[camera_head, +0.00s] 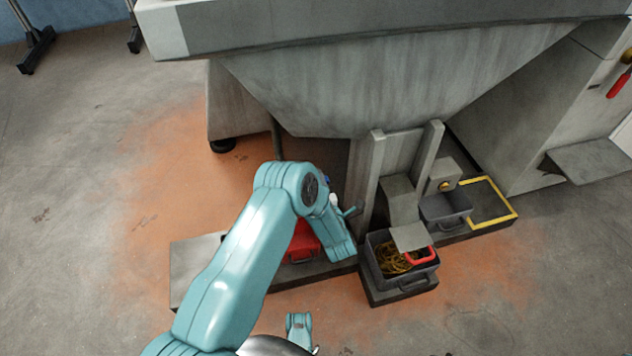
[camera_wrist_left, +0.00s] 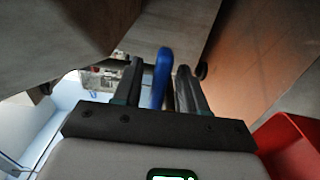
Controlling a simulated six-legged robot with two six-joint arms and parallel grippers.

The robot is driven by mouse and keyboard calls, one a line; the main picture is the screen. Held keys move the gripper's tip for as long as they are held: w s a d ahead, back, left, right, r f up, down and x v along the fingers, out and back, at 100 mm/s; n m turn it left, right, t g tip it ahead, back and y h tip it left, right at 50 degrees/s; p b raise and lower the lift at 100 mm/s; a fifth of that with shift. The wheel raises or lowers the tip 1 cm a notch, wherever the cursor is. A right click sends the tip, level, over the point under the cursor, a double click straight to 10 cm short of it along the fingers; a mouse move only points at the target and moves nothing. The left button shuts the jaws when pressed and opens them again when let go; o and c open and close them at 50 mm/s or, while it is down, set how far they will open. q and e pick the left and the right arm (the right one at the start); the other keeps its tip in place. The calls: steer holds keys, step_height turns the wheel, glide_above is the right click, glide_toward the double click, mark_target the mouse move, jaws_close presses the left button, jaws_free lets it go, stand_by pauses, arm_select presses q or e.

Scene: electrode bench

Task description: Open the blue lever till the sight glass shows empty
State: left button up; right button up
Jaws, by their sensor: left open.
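The blue lever (camera_wrist_left: 162,77) stands upright in the left wrist view, between the two dark fingers of my left gripper (camera_wrist_left: 158,82). The fingers are apart, one on each side of the lever; whether either touches it I cannot tell. In the head view my left arm covers most of this spot, and only a small blue bit (camera_head: 327,181) shows beside the wrist. I cannot make out the sight glass in either view.
A large grey hopper (camera_head: 400,80) hangs over the work spot. A red bin (camera_head: 303,240) is partly behind my left arm and shows in the wrist view (camera_wrist_left: 293,145). A dark crate (camera_head: 405,278) with yellowish strands stands right. A yellow-framed area (camera_head: 512,209) lies farther right.

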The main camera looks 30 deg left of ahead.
arm_select(q)
steer(key=shift+x, duration=1.1)
steer(key=shift+c, duration=0.3)
jaws_close()
steer(key=shift+s, duration=0.1)
